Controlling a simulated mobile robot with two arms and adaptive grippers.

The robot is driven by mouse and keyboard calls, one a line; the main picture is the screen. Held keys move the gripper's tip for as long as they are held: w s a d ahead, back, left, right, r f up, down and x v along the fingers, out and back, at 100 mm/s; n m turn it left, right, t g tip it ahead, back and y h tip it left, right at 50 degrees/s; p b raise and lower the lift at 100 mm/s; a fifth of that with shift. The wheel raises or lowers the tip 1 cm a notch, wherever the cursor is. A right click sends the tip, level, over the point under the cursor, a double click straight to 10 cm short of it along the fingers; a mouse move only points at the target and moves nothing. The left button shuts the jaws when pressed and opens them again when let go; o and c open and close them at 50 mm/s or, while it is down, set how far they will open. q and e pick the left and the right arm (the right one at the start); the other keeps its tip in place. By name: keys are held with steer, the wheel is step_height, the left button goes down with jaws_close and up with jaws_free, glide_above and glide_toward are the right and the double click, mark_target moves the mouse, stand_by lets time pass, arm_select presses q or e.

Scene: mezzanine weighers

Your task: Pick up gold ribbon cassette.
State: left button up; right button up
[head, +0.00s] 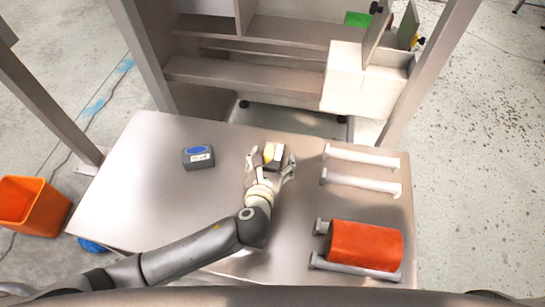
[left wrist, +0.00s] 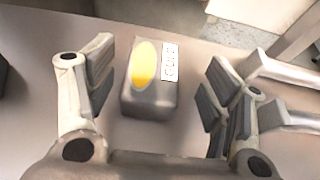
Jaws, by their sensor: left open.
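The gold ribbon cassette (head: 273,154) is a dark grey block with a yellow oval and a white label on top. It sits on the table in the head view, partly hidden by my gripper. In the left wrist view the cassette (left wrist: 151,85) lies between and slightly beyond my spread fingers, with gaps on both sides. My left gripper (head: 269,164) is open, its fingers on either side of the cassette; it also shows in the left wrist view (left wrist: 160,92). My right gripper is not in view.
A similar dark cassette with a blue oval (head: 198,157) stands left on the table (head: 150,200). Right are pale rails (head: 361,156) and a red-orange roll (head: 366,245) on a cradle. A shelf unit (head: 250,75) rises behind. An orange bin (head: 32,205) is on the floor.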

mark_target(272, 154)
arm_select(q)
steer(key=shift+a+f+p+x, duration=0.1)
steer(key=shift+p+x, duration=0.2)
steer(key=shift+x, duration=1.2)
steer(key=shift+a+f+p+x, duration=0.1)
steer(key=shift+p+x, duration=0.15)
steer(key=shift+x, duration=1.2)
steer(key=shift+s, duration=0.1)
steer(key=c, duration=1)
